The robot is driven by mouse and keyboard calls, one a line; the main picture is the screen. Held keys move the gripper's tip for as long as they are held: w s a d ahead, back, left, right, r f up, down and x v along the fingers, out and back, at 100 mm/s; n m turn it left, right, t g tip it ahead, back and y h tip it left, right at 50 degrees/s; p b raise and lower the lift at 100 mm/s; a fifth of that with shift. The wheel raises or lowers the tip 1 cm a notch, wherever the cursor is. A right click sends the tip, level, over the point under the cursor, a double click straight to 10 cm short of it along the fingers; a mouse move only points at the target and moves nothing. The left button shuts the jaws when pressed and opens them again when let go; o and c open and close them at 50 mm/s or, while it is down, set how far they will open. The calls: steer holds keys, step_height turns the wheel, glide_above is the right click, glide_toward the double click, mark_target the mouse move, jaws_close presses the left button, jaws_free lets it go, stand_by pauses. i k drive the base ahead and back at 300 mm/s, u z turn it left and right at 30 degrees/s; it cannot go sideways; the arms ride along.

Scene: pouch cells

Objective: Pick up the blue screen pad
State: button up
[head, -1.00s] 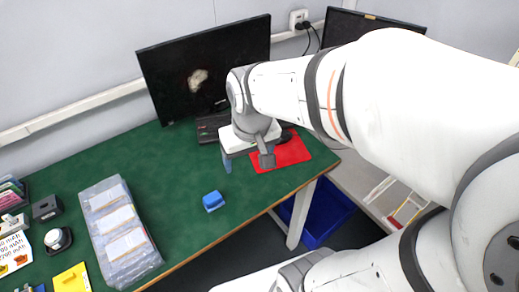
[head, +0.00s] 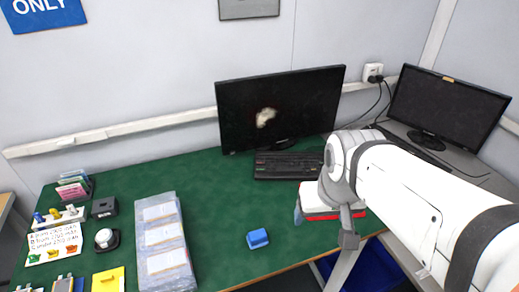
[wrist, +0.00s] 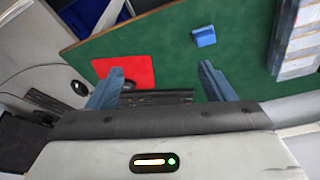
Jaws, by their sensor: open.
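The blue screen pad (head: 257,238) is a small blue block lying on the green table near its front edge. It also shows in the wrist view (wrist: 204,37), at the top, beyond the fingertips and apart from them. My gripper (wrist: 155,83) is open and empty, with its two blue-grey fingers spread wide. In the head view my gripper (head: 322,212) is above the table's right part, to the right of the pad, over the red mat. The arm hides part of that mat.
A red mat (wrist: 124,71) lies near a black keyboard (head: 288,165) and a monitor (head: 280,105). A clear tray of pouch cells (head: 164,243) is left of the pad. A yellow block (head: 108,280) and small black items stand farther left. Green table around the pad is clear.

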mark_target(257, 238)
steer(key=z, duration=1.3)
steer(key=k, duration=1.3)
steer(key=u, duration=0.6)
steer(key=i, duration=1)
steer(key=u, duration=0.1)
